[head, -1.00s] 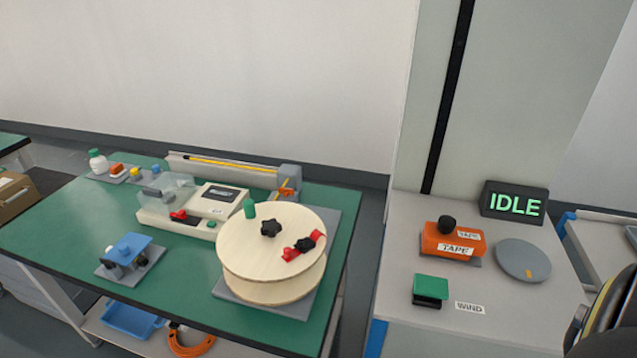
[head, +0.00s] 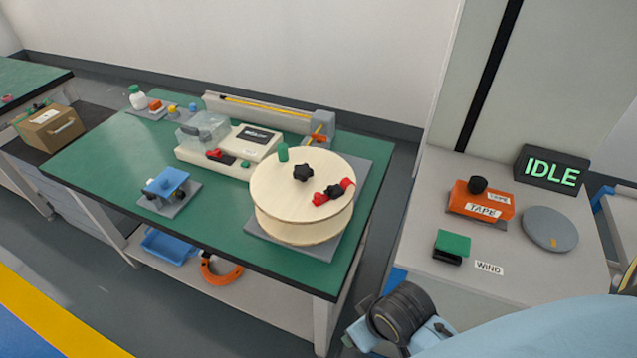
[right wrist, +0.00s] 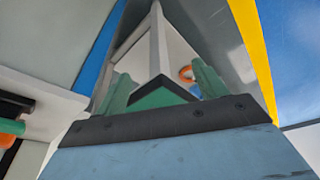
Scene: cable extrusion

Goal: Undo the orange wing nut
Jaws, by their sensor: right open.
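The small orange wing nut (head: 319,138) sits on the grey block (head: 320,124) at the right end of the long rail, at the back of the green table. Its exact shape is too small to tell. My right arm comes in at the lower right of the head view, well away from the wing nut, with its fingers not visible there. In the right wrist view my right gripper (right wrist: 165,84) is open, its green fingers apart with nothing held between them. The wing nut does not show in that view. My left gripper is not in view.
A wooden spool (head: 290,188) with black and red knobs stands in front of the block. A cream machine (head: 242,143) and a blue-topped fixture (head: 165,182) are to its left. A side bench holds an orange TAPE unit (head: 482,203) and an IDLE display (head: 551,173).

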